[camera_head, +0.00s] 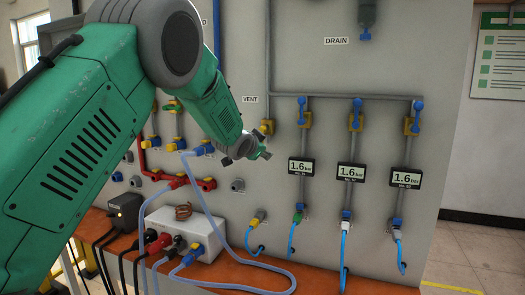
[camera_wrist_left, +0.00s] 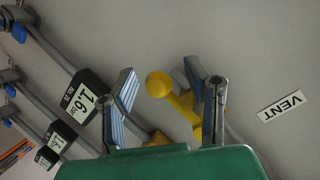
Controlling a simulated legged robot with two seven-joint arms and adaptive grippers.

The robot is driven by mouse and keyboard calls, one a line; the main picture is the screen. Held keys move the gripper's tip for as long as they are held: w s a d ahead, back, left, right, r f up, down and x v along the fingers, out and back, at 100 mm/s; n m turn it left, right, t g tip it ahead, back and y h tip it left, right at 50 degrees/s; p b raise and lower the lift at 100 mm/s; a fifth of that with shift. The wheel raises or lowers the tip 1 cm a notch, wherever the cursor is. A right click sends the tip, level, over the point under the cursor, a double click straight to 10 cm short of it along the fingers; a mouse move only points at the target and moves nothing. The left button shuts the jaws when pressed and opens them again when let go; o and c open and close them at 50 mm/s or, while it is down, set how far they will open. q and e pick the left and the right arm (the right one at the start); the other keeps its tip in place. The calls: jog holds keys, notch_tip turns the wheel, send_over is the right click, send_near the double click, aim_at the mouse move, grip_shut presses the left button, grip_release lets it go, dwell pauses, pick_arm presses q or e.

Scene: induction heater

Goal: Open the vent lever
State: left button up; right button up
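The vent lever (camera_head: 267,127) is a small yellow handle on the grey panel, just below and right of the VENT label (camera_head: 250,99). In the left wrist view the yellow lever (camera_wrist_left: 158,85) shows a round knob between the fingers of my left gripper (camera_wrist_left: 161,78). The fingers are apart, one on each side of the knob, with visible gaps. I cannot tell how deep the knob sits between them. In the head view my left gripper (camera_head: 248,152) is just below the lever. My right gripper is not in view.
Three pressure displays (camera_head: 351,172) with blue-handled valves (camera_head: 356,108) are to the right. Below stand a white box (camera_head: 186,229) and a black box (camera_head: 124,209) on an orange bench (camera_head: 330,281), with loose cables and blue hoses (camera_head: 266,288). The panel is close behind the gripper.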

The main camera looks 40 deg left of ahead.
pick_arm(q)
jog(key=shift+s, duration=0.15)
jog(key=v, duration=1.1)
jog(key=shift+s, duration=0.25)
